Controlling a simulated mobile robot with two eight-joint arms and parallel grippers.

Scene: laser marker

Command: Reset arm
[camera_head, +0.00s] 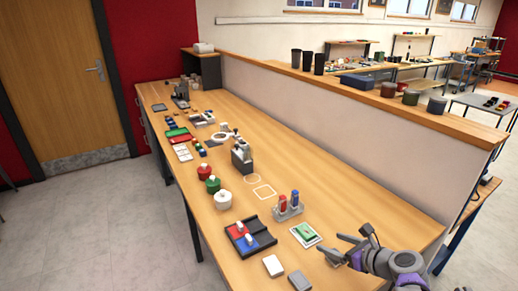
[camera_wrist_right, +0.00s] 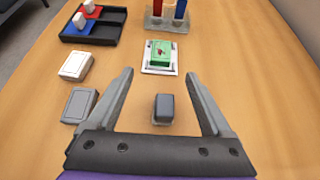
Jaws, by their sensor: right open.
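My right gripper (camera_head: 340,248) comes in at the lower right of the head view, above the table. In the right wrist view its two fingers (camera_wrist_right: 160,82) are spread apart with nothing clamped. A small dark grey block (camera_wrist_right: 165,107) shows between the fingers, apart from both; its height relative to them is unclear. A green block (camera_wrist_right: 160,53) on a white plate lies beyond the fingertips; it also shows in the head view (camera_head: 306,232). My left gripper is in neither view.
A black tray (camera_head: 260,225) holds red and blue pieces. A white block (camera_head: 273,266) and a grey block (camera_head: 299,280) lie near the front edge. A stand (camera_head: 288,213) holds red and blue bottles. A partition (camera_head: 340,130) runs along the right.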

